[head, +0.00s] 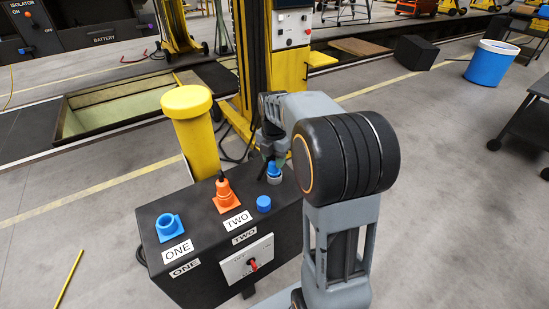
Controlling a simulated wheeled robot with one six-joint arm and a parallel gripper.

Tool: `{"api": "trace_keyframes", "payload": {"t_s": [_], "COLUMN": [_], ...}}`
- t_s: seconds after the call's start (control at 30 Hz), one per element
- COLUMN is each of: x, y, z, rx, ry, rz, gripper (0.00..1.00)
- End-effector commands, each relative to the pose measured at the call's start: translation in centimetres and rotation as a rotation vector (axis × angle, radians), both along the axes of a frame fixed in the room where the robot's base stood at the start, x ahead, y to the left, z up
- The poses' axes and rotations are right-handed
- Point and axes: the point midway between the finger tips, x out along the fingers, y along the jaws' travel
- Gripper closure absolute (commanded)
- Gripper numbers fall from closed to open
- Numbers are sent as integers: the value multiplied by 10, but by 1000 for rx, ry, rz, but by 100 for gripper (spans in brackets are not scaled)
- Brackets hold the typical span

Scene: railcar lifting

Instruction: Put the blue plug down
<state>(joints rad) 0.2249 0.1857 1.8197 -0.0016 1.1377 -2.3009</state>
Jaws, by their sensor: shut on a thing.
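A blue plug (273,173) shows at the far right of the top of a black box, just below my gripper (271,154). My gripper is small and dark here, partly hidden by my own arm, and shut on the blue plug. The plug looks upright; I cannot tell whether its bottom touches the box top. An open blue socket (170,226) sits at the left of the box top beside a label ONE. An orange plug (224,195) stands upright in an orange socket beside a label TWO. A round blue cap (263,203) sits at the right of it.
The black box (190,277) has a white switch panel (246,260) with a red knob on its front. A yellow post (193,130) stands behind it. An open floor pit (120,105) lies at the back left. A blue bin (491,62) stands at the far right.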

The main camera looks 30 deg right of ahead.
Motion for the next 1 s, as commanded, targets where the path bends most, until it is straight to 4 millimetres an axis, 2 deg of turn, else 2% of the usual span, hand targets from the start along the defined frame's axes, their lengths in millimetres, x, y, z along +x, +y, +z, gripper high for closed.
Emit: {"api": "trace_keyframes", "payload": {"t_s": [0.07,0.1,0.37,0.7,0.87,1.0], "x": [0,0,0,0,1,1], "y": [0,0,0,0,0,0], "z": [-3,-3,-2,5,29,58], "rx": [0,0,0,0,-1,-2], "ry": [0,0,0,-1,-5,-5], "rz": [0,0,0,0,0,0], "gripper": [90,63,39,39,39,39]}}
